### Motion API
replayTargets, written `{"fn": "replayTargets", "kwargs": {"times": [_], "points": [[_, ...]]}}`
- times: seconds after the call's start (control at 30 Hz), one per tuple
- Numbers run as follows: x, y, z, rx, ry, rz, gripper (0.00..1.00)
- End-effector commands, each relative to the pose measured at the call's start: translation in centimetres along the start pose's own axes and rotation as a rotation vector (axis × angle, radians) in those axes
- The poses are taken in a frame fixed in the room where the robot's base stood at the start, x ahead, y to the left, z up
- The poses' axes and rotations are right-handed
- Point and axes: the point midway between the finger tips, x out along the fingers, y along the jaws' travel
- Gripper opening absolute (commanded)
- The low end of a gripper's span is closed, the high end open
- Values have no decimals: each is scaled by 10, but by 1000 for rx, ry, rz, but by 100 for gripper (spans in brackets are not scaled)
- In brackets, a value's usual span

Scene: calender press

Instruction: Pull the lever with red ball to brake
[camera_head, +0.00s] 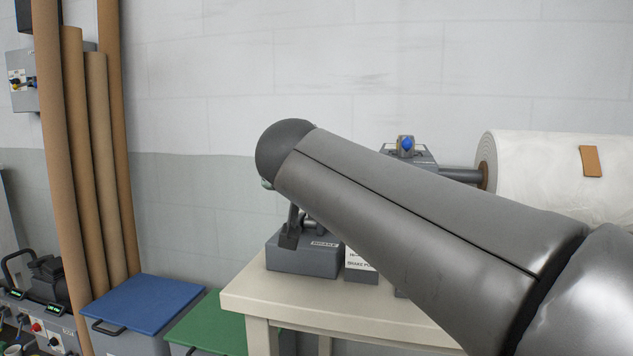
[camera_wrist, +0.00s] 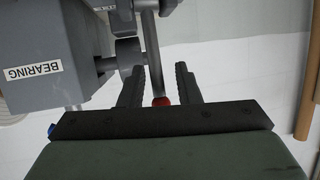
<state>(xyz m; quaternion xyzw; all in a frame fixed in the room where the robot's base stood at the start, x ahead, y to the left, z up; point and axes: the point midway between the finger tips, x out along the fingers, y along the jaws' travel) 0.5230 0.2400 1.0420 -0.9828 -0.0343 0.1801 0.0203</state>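The lever is a grey metal rod (camera_wrist: 153,60) with a red ball (camera_wrist: 161,101) at its end, seen in the wrist view. My gripper (camera_wrist: 158,75) is open there, with one dark finger on each side of the rod and ball. The ball sits deep between the fingers, close to the palm, with a gap to each finger. In the head view, my arm hides the red ball and most of my gripper. A grey base box (camera_head: 303,257) with a label stands on the table below the arm's end.
A cream table (camera_head: 285,304) carries the boxes. A white roll (camera_head: 558,175) on a shaft is at the right. A grey box labelled BEARING (camera_wrist: 35,72) is close to my gripper. Brown tubes (camera_head: 80,150) and a blue-lidded bin (camera_head: 145,300) stand left.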

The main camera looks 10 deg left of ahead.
Motion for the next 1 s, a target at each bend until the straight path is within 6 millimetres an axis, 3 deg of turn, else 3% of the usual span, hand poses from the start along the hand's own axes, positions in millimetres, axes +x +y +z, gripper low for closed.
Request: {"fn": "replayTargets", "kwargs": {"times": [0.23, 0.7, 1.0], "points": [[-10, 1, -2, 0, 3, 0, 30], [-101, 1, -2, 0, 3, 0, 30], [-121, 0, 0, 0, 0, 0, 30]]}}
